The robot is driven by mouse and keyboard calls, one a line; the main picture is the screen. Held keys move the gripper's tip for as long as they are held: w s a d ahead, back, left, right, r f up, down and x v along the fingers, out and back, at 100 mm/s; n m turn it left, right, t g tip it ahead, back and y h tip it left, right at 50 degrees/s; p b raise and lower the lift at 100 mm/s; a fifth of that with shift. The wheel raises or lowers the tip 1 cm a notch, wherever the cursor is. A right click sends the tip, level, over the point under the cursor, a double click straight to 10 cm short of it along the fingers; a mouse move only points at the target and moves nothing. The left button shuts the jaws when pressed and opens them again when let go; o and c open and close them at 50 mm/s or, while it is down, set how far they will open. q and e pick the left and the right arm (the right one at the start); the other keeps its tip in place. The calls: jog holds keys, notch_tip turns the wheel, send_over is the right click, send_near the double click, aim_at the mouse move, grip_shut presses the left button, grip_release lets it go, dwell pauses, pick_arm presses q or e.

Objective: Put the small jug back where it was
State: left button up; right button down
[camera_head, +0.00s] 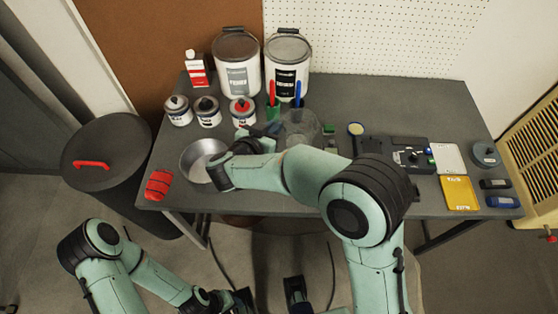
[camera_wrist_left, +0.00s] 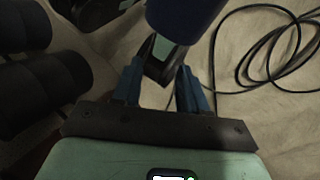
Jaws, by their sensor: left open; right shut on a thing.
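The small jug (camera_head: 300,129) looks clear and grey in the head view, near the middle of the table. My right gripper (camera_head: 272,129) is at its left side and shut on it. My right wrist and forearm cover part of the gripper and the jug's lower edge, so I cannot tell if its base touches the table. My left gripper (camera_wrist_left: 159,72) is open and empty in the left wrist view, low in front of the table.
A metal bowl (camera_head: 198,162) stands left of my right wrist. Small cans (camera_head: 208,112) and two big buckets (camera_head: 287,64) stand behind. A red-handled tool (camera_head: 271,92) and a blue-handled tool (camera_head: 297,92) are close behind the jug. A black device (camera_head: 409,156) lies to the right.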

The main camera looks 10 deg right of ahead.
pick_arm(q)
jog(key=f+b, duration=0.1)
jog(key=w+f+b, duration=0.1)
jog(key=b, duration=0.1)
jog(key=shift+f, duration=0.3)
pick_arm(e)
notch_tip(320, 180, down, 15)
jog(key=shift+r, duration=0.2)
jog(key=c, duration=1.2)
grip_release()
jog(key=shift+f, duration=0.15)
pick_arm(q)
jog(key=shift+w, duration=0.1)
pick_arm(e)
jog(key=shift+r, duration=0.2)
pick_arm(q)
jog(key=shift+s+r+p, duration=0.3)
jog(key=shift+r+p, duration=0.3)
jog(key=shift+p, duration=0.25)
pick_arm(e)
jog(key=v, duration=1.2)
